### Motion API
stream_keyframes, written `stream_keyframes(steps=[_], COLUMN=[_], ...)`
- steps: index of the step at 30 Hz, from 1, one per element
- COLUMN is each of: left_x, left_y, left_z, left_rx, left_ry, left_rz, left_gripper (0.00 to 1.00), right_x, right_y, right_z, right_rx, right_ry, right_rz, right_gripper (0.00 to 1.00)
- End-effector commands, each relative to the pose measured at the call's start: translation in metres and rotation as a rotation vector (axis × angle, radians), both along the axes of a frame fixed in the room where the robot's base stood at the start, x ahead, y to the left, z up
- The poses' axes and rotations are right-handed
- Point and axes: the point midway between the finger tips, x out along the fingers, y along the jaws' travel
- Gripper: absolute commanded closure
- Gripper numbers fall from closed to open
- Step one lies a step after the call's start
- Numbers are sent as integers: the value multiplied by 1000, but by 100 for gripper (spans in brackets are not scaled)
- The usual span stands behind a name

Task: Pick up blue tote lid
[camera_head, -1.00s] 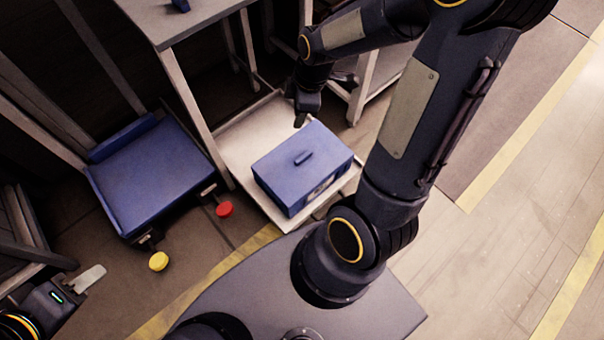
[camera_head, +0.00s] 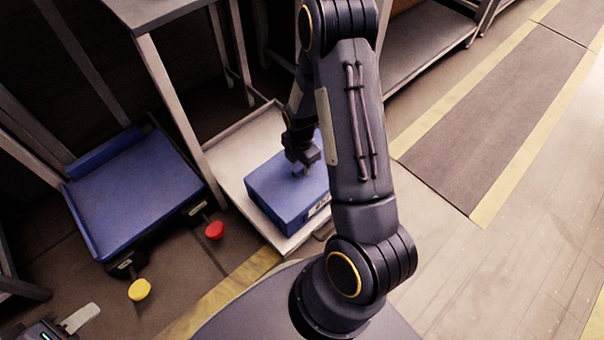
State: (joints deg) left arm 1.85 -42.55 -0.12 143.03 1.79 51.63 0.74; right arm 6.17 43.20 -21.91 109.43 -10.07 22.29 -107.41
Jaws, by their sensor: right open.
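The blue tote (camera_head: 268,207) stands on a low pale shelf, with its flat blue lid (camera_head: 270,183) on top. My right gripper (camera_head: 303,170) is over the lid, pointing down at its middle, where the handle lies. The gripper and forearm hide the handle and the lid's right part, so I cannot tell whether the fingers touch it. The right gripper is open. My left gripper (camera_head: 80,318) shows only in part at the bottom left corner, far from the tote; its jaw state is not clear.
A blue platform cart (camera_head: 140,190) stands left of the shelf (camera_head: 228,160). A red knob (camera_head: 214,230) and a yellow knob (camera_head: 139,290) are in front of it. A grey table (camera_head: 160,10) rises behind. The floor on the right is clear.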

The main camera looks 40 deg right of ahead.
Motion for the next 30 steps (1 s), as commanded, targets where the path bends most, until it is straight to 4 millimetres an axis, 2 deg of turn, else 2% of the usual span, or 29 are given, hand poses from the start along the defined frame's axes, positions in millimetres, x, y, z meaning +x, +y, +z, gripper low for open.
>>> stream_keyframes(steps=[2, 9, 18, 30], left_x=[0, 0, 0, 0], left_y=[0, 0, 0, 0], left_z=[-6, -4, -4, -4], left_rx=[0, 0, 0, 0], left_ry=[0, 0, 0, 0], left_rz=[0, 0, 0, 0], left_gripper=[64, 64, 64, 64], right_x=[0, 0, 0, 0], right_y=[0, 0, 0, 0], right_z=[-11, -10, -10, -9], right_rx=[0, -1, 0, 0], right_ry=[0, -1, -1, -1], right_rz=[-1, -1, -1, -1], right_gripper=[58, 60, 99, 100])
